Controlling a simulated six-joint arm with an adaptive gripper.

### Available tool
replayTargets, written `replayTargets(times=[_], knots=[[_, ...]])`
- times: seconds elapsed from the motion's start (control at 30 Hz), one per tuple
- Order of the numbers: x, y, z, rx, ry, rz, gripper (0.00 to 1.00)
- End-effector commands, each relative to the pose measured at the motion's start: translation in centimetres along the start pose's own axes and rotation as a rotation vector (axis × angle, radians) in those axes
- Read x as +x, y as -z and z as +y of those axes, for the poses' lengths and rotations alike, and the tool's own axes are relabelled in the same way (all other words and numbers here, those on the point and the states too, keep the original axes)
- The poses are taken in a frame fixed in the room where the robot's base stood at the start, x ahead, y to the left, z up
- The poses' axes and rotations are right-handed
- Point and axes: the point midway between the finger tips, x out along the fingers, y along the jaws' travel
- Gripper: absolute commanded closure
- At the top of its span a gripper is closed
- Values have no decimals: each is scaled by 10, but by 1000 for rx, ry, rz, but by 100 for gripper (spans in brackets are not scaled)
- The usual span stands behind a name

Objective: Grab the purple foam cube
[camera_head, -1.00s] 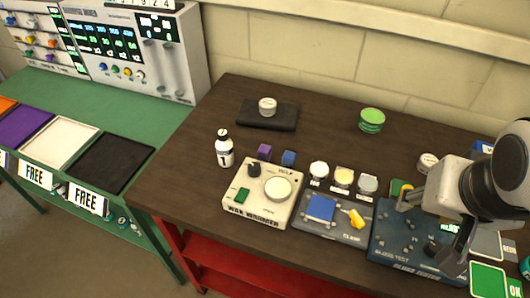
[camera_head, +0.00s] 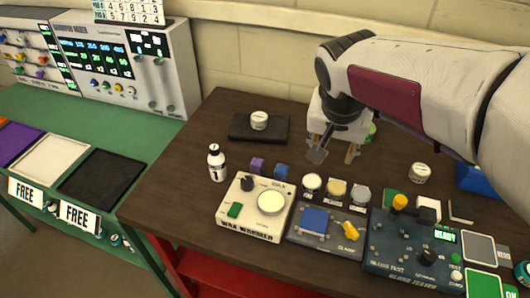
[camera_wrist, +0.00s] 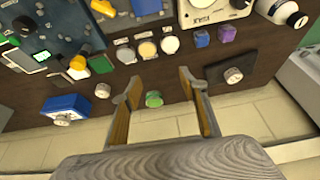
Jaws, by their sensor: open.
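The purple foam cube (camera_head: 257,165) sits on the dark wooden table, just behind the wax warmer (camera_head: 255,207). A blue cube (camera_head: 281,171) stands close on its right. In the wrist view the purple cube (camera_wrist: 227,33) is at the upper right, beside the blue cube (camera_wrist: 201,38). My gripper (camera_head: 334,152) is open and empty, above the table to the right of both cubes. In the wrist view its two fingers (camera_wrist: 160,85) are spread apart, with no cube between them.
A white bottle (camera_head: 217,163) stands left of the cubes. A black pad with a white tin (camera_head: 259,120) lies behind them. Several small jars (camera_head: 336,188) stand right of the warmer. A green jar (camera_wrist: 153,99) shows between my fingers in the wrist view.

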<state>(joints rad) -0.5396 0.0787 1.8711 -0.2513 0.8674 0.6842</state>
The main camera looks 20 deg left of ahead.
Motion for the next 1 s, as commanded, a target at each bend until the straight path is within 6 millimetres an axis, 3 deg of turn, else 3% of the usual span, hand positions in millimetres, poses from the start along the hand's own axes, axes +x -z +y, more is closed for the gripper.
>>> replayTargets(times=[0.33, 0.7, 1.0], knots=[[44, 8, -84, -10, -4, -6, 57], [91, -6, -169, -15, -6, 0, 57], [105, -13, -195, -14, -5, 5, 57]])
